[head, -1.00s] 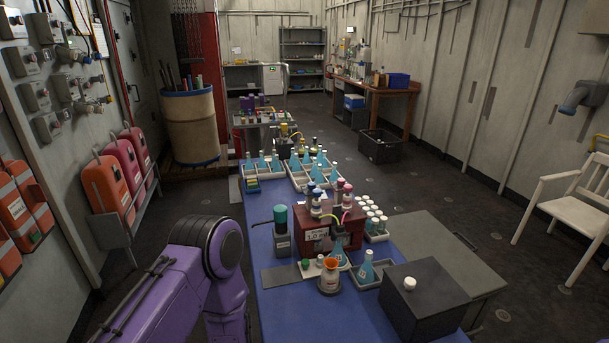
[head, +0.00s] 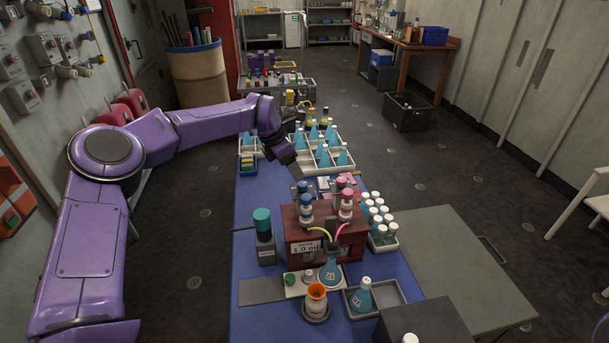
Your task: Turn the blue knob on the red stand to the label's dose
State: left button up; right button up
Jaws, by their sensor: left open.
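The red stand (head: 298,247) stands on the blue table and carries a white label (head: 307,247) that appears to read "DOSE 1.0 ml". Bottle-like dispensers rise from its top, blue-banded ones on the left and pink-banded ones on the right. A blue knob (head: 306,200) tops the front left dispenser; any dose marks on it are too small to read. My left gripper (head: 299,178) is open, pointing down behind the stand, close to the rear blue-banded dispenser and apparently apart from it. Its fingertips are partly hidden. My right gripper is not in view.
A teal-capped bottle (head: 263,227) stands left of the stand. A white flask with an orange funnel (head: 316,298) and a tray with a blue flask (head: 362,294) are in front. A rack of white-capped vials (head: 385,238) is at right. Flask trays (head: 325,163) lie behind.

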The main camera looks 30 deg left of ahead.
aim_at(301, 184)
pick_arm(q)
jog(key=shift+s+d+f+p, duration=0.25)
jog(key=shift+s+f+p, duration=0.05)
jog(key=shift+f, duration=0.2)
jog(key=shift+s+d+f+p, duration=0.25)
jog(key=shift+f+p, duration=0.05)
jog(key=shift+f, duration=0.15)
jog(key=w+f, duration=0.2)
jog(key=f, duration=0.1)
jog(key=w+f, duration=0.1)
jog(key=shift+w+d+f, duration=0.25)
jog(key=shift+d, duration=0.05)
jog(key=shift+s+r, duration=0.35)
jog(key=shift+s, duration=0.05)
jog(key=c, duration=0.8)
jog(key=shift+c, duration=1.2)
jog(key=shift+a, duration=0.1)
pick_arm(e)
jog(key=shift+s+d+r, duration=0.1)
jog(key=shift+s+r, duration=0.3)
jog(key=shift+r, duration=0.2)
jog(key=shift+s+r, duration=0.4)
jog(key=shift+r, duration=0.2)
pick_arm(q)
jog(key=shift+f, duration=0.1)
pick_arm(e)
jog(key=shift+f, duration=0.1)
